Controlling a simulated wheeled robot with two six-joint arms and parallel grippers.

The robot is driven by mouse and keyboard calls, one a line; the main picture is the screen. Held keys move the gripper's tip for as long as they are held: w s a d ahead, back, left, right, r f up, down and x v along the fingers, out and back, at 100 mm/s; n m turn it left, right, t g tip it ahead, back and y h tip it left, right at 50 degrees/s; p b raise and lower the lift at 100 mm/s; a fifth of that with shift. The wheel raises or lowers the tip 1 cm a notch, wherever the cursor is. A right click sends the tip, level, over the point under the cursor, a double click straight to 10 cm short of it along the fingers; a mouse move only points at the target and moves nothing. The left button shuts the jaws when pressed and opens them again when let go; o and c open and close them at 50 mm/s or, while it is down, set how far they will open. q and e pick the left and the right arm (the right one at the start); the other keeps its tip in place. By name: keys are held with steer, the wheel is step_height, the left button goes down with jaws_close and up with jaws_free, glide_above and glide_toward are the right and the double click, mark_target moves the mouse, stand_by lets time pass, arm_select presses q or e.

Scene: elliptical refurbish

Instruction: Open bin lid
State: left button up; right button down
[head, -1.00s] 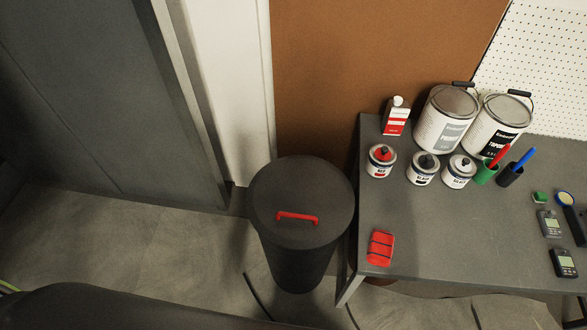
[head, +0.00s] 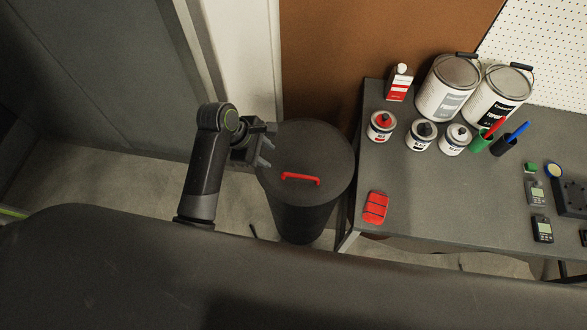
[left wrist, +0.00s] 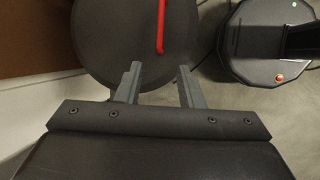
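The black round bin (head: 303,215) stands on the floor beside the table. Its flat dark lid (head: 325,150) is closed and carries a red bar handle (head: 301,178). My left gripper (head: 268,152) is at the lid's left edge, open and empty, apart from the handle. In the left wrist view, its two fingers (left wrist: 158,80) are spread apart in front of the lid (left wrist: 110,40), and the red handle (left wrist: 160,27) lies ahead between and beyond them. My right gripper is in neither view.
A grey table (head: 440,190) stands right of the bin. It holds paint cans (head: 449,85), small tins (head: 381,126), a red block (head: 376,207) and meters (head: 541,229). A grey cabinet (head: 80,70) and a wall stand behind. Floor left of the bin is clear.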

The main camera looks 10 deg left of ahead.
mark_target(297, 175)
arm_select(q)
steer(key=x, duration=1.7)
steer(key=shift+d+r, duration=0.15)
steer(key=shift+d, duration=0.1)
jaws_close()
